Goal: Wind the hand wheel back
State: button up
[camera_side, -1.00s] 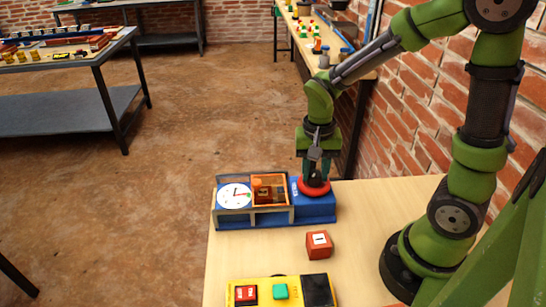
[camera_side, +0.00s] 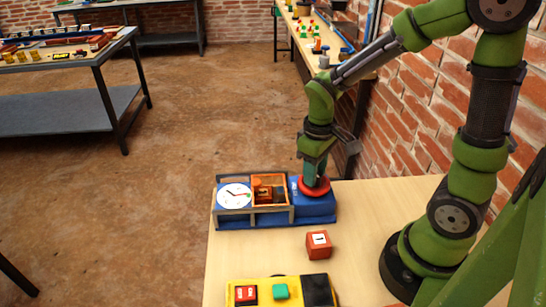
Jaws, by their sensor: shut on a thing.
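The red hand wheel (camera_side: 314,190) lies flat on top of the right end of a blue machine (camera_side: 318,209). My gripper (camera_side: 313,178) points straight down at the wheel and is shut on it; the fingertips are partly hidden. On the machine's left end is a white round dial (camera_side: 234,196) with a dark pointer and a red and a green mark near its right side. Between dial and wheel is an open orange frame (camera_side: 270,190) with a dark inside and a small orange block in it.
A red cube marked 1 (camera_side: 319,244) stands on the wooden table (camera_side: 370,205) in front of the machine. A brick wall is at the right.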

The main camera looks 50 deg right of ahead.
jog(key=n, duration=1.3)
dwell(0.5)
jog(key=o, duration=1)
jog(key=shift+o, duration=0.2)
jog(key=shift+r, duration=0.1)
notch_tip(320, 180, up, 17)
jog(key=shift+s, duration=0.15)
